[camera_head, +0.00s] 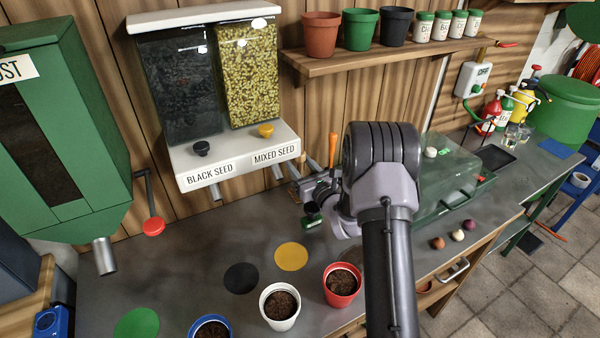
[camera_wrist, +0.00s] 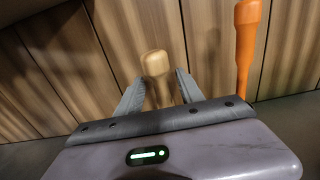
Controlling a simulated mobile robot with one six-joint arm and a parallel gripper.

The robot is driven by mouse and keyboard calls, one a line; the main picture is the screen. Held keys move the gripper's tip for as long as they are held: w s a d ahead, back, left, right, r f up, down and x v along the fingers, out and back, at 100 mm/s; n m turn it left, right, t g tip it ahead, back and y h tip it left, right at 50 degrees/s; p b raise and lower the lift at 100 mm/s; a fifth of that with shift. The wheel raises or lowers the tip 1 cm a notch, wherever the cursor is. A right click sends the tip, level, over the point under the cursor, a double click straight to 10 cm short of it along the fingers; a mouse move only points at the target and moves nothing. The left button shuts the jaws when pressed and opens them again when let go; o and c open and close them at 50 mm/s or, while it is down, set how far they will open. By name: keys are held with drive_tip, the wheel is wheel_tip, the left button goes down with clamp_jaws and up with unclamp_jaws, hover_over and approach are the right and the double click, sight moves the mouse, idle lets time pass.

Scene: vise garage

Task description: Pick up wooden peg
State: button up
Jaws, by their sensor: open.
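The wooden peg (camera_wrist: 156,64) is pale, with a rounded top, and stands upright in front of the plank wall in the wrist view. My gripper (camera_wrist: 159,84) is open. Its two dark fingers stand one on each side of the peg, and the peg's head shows between and above them. The lower part of the peg is hidden behind the gripper body, and I cannot tell whether either finger touches it. In the head view my gripper (camera_head: 310,188) is near the wall, just right of the seed dispenser. I cannot make out the peg clearly there.
An orange handle (camera_wrist: 247,50) stands upright close right of the gripper; it also shows in the head view (camera_head: 332,150). The seed dispenser (camera_head: 238,150) hangs at left. A clear-lidded green box (camera_head: 448,165) stands right of my arm. Soil-filled pots, including a white pot (camera_head: 280,322), stand in front.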

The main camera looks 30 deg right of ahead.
drive_tip(key=shift+w, duration=0.1)
clamp_jaws()
